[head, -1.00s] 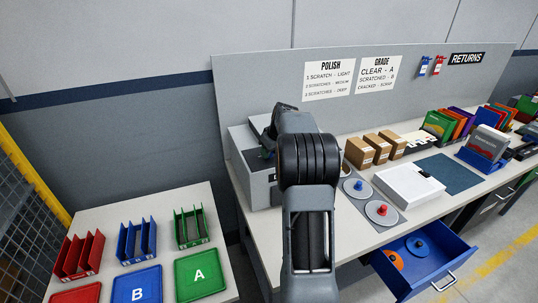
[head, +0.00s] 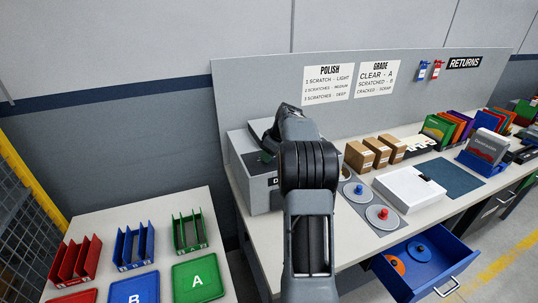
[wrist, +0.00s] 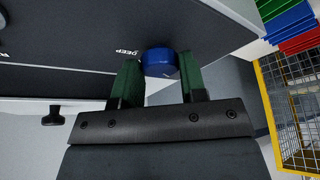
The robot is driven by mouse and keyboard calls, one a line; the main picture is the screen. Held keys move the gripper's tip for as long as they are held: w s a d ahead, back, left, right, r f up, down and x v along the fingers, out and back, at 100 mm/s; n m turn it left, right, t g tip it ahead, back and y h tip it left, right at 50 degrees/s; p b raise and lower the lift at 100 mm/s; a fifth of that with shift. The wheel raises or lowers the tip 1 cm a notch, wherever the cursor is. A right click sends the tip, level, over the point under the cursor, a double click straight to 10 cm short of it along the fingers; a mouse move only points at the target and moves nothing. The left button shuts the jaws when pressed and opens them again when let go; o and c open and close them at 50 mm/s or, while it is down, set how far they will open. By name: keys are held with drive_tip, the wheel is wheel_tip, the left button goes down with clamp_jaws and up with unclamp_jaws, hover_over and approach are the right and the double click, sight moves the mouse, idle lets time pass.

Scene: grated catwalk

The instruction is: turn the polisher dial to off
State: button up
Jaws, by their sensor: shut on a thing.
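The polisher (head: 250,192) is a grey box on the left end of the long bench, partly hidden behind my arm in the head view. The wrist view shows its dark panel (wrist: 75,30), with a blue round dial (wrist: 160,63) beside the white word DEEP. My gripper (wrist: 160,80) has its green fingers on either side of the dial and is shut on it. The dial's pointer and exact setting cannot be made out.
Blue and red knobbed discs lie on a grey mat (head: 350,209) right of my arm, with a white box (head: 408,188) beyond. An open blue drawer (head: 440,262) juts from the bench front. A lower table with red, blue and green racks (head: 189,232) stands at left.

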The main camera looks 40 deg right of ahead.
drive_tip(key=o, duration=0.9)
drive_tip(key=v, duration=1.4)
drive_tip(key=shift+f+b, duration=0.1)
drive_tip(key=shift+b, duration=0.25)
